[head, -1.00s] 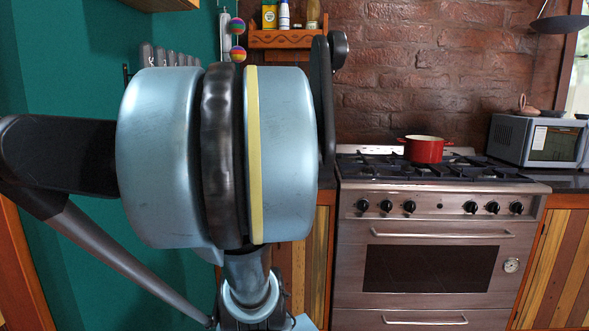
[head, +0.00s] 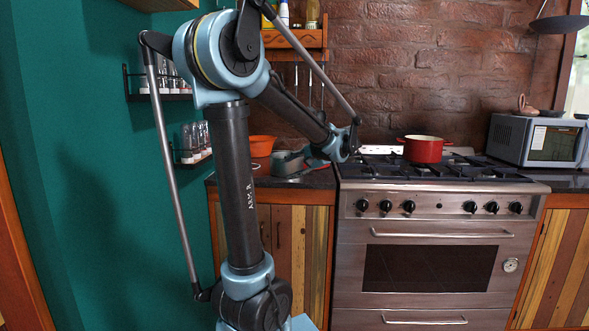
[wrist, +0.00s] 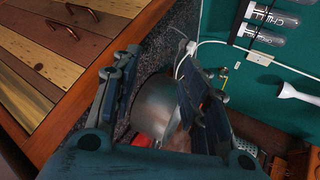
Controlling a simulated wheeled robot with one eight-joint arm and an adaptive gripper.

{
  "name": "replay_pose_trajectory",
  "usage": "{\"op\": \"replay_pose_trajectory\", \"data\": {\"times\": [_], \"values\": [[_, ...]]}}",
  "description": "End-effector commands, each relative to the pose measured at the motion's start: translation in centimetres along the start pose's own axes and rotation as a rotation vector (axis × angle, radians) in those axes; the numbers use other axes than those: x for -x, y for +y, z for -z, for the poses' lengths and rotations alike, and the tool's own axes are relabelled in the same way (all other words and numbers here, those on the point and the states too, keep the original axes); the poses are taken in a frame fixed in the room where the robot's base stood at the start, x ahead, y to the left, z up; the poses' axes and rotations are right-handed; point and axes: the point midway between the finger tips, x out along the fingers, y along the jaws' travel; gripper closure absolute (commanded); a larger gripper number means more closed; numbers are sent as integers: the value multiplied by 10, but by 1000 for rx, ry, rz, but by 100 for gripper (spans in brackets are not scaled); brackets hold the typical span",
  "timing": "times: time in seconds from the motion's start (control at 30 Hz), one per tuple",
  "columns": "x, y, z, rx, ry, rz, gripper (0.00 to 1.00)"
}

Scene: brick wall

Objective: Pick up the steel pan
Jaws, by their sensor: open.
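The steel pan (head: 287,163) is a grey metal vessel on the counter left of the stove, partly hidden in the head view by other things and my arm. In the wrist view its rounded, shiny side (wrist: 155,103) shows between my fingers. My gripper (wrist: 156,58) is open, with one finger to each side of the pan in that view. I cannot tell whether the fingers touch it. In the head view my gripper (head: 316,160) is small, low over the counter at the pan's right, and its fingers are not clear.
An orange bowl (head: 261,146) stands behind the pan. The stove (head: 440,240) with a red pot (head: 423,149) is on the right. Racks with jars (head: 192,142) hang on the green wall. In the wrist view, a white cable (wrist: 195,45) runs close by the right finger.

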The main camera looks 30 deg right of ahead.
Motion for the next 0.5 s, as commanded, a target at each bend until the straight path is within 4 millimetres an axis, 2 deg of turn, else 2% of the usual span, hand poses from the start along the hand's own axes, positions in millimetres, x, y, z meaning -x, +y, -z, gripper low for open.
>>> {"op": "replay_pose_trajectory", "data": {"times": [0.03,0.2,0.33,0.5], "values": [[17,2,23,-26,31,37,59],[73,8,84,-87,113,166,59],[112,16,116,-116,165,244,59],[144,24,139,-135,203,305,59]]}}
